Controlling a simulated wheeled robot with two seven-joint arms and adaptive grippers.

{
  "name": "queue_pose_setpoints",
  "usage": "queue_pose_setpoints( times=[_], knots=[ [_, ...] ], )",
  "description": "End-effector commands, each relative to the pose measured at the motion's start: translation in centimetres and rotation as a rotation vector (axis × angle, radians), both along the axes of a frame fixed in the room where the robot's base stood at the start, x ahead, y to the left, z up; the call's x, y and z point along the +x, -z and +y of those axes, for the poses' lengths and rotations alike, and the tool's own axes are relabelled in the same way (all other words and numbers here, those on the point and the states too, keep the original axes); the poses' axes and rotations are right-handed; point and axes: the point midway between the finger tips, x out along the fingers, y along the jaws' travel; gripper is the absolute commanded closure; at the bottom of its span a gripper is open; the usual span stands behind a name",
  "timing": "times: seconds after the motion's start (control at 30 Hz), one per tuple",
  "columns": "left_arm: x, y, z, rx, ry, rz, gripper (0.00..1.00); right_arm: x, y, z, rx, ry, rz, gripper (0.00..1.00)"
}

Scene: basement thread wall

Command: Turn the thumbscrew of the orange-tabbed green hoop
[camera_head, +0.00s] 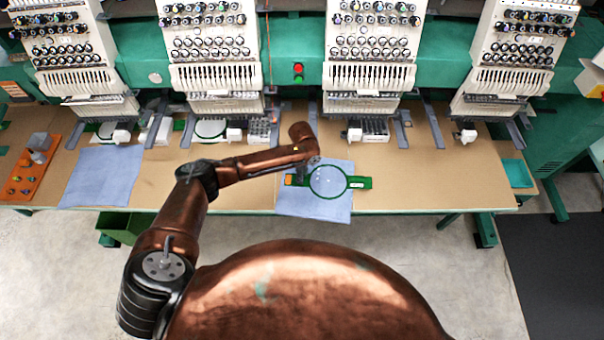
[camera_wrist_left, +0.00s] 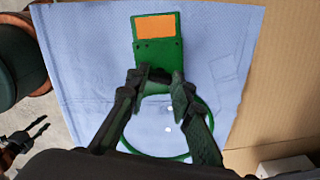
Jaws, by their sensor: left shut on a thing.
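The green hoop (camera_head: 348,184) lies on a blue cloth (camera_head: 318,208) on the table. Its orange tab (camera_head: 289,180) points left; in the left wrist view the tab (camera_wrist_left: 156,26) is at the top, on the green bracket. My left gripper (camera_wrist_left: 158,80) is over the hoop's tabbed end, its two dark fingertips closed in around the spot between bracket and ring. Dark fingers, seemingly of my right gripper (camera_wrist_left: 42,124), show small at the left edge.
Embroidery heads (camera_head: 372,70) line the back above the table. Another blue cloth (camera_head: 102,176) and an orange tray (camera_head: 30,175) with small parts lie at the left. Bare table (camera_head: 430,185) is clear right of the hoop. A teal tray (camera_head: 518,173) sits at the right end.

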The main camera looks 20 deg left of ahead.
Motion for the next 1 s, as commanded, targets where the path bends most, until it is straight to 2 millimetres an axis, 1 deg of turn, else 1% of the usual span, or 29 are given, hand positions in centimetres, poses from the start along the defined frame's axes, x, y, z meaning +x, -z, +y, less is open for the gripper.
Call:
queue_pose_setpoints(
  times=[0.43,1.0],
  knots=[
    [0.05,-0.07,-0.02,0.001,0.424,-0.003,1.00,0.00,-0.60,0.02,0.000,0.000,0.000,0.71],
    [0.03,0.00,-0.01,0.004,0.941,-0.005,1.00,-0.03,-0.18,0.02,0.000,0.000,0.000,0.71]
  ],
)
